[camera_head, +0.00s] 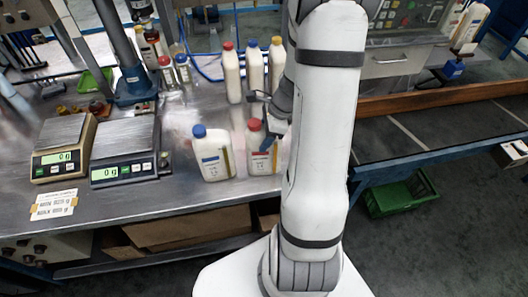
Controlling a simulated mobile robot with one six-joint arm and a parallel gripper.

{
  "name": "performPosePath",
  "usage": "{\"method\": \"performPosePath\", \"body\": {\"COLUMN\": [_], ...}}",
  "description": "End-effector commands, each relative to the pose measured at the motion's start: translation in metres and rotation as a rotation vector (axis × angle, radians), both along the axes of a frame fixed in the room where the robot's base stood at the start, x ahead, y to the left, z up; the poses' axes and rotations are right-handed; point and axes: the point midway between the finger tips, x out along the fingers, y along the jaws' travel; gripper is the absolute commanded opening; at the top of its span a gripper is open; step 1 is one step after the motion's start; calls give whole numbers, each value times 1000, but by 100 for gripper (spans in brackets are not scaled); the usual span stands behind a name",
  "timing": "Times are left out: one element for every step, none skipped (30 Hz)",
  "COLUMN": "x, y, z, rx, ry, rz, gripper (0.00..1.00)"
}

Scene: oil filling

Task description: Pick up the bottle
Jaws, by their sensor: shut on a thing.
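A white bottle with a red cap (263,158) stands upright near the front edge of the metal bench (120,205). My gripper (268,122) is at the upper part of this bottle and shut on it, coming from the right. My arm hides part of the gripper and the area to its right. A white bottle with a blue cap (213,160) stands close on the left of the held bottle. Behind, a row has a white red-capped bottle (231,75), a blue-capped one (254,68) and a yellow-capped one (276,62).
Two scales (64,148) (125,150) stand on the left of the bench. A blue stand (134,82) and small bottles (166,73) are behind them. A wooden-edged conveyor (430,105) runs at right, with a green crate (398,195) below.

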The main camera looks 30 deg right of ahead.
Motion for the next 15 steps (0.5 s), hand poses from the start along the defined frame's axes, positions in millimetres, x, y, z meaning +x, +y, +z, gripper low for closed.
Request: {"method": "performPosePath", "body": {"x": [0, 0, 0, 0, 0, 0, 0, 0, 0, 0, 0, 0, 0, 0, 0], "y": [0, 0, 0, 0, 0, 0, 0, 0, 0, 0, 0, 0, 1, 1, 1], "z": [0, 0, 0, 0, 0, 0, 0, 0, 0, 0, 0, 0, 0, 0, 0], "rx": [0, 0, 0, 0, 0, 0, 0, 0, 0, 0, 0, 0, 0, 0, 0], "ry": [0, 0, 1, 1, 1, 1, 1, 1, 1, 1, 1, 1, 1, 1, 1], "rz": [0, 0, 0, 1, 1, 1, 1, 1, 1, 1, 1, 1, 1, 1, 1], "gripper": [29, 26, 23, 21, 18, 15, 12, 10, 7, 4, 2, 0, 0, 0, 0]}}
